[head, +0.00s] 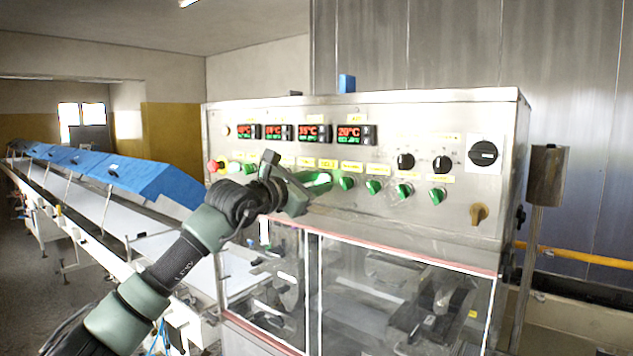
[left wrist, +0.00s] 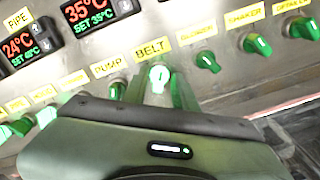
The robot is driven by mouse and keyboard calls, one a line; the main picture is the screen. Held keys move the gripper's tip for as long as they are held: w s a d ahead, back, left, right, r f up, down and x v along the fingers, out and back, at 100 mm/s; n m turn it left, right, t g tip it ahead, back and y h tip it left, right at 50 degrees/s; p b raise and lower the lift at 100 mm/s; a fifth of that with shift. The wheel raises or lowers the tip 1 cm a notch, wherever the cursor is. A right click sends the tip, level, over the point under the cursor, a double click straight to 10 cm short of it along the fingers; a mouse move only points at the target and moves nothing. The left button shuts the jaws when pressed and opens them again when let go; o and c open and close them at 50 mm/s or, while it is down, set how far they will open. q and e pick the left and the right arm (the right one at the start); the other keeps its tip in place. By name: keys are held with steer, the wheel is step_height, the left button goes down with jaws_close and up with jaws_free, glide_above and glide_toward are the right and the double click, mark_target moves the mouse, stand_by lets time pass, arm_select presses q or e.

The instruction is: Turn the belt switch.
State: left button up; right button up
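The belt switch (left wrist: 158,77) is a small lit knob, whitish green, under the yellow BELT label (left wrist: 152,49) on the steel control panel. In the head view the BELT label (head: 327,163) shows, with the lit switch (head: 318,179) just below it, partly covered by my gripper. My left gripper (head: 309,184) reaches the panel there from the left. In the left wrist view its two green fingers (left wrist: 160,92) stand apart, one on each side of the belt switch. I cannot tell whether they touch it. My right gripper is not in view.
Close neighbours in the row are the pump switch (left wrist: 117,90) and the blower switch (left wrist: 207,62). Temperature displays (head: 314,133) sit above. A dark rotary switch (head: 483,153) and a brown knob (head: 479,213) are at the right. A blue-covered conveyor (head: 150,179) runs off left.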

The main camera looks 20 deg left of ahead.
arm_select(q)
jaws_close()
steer(key=shift+n+b, duration=5.15)
steer(key=shift+n, duration=0.95)
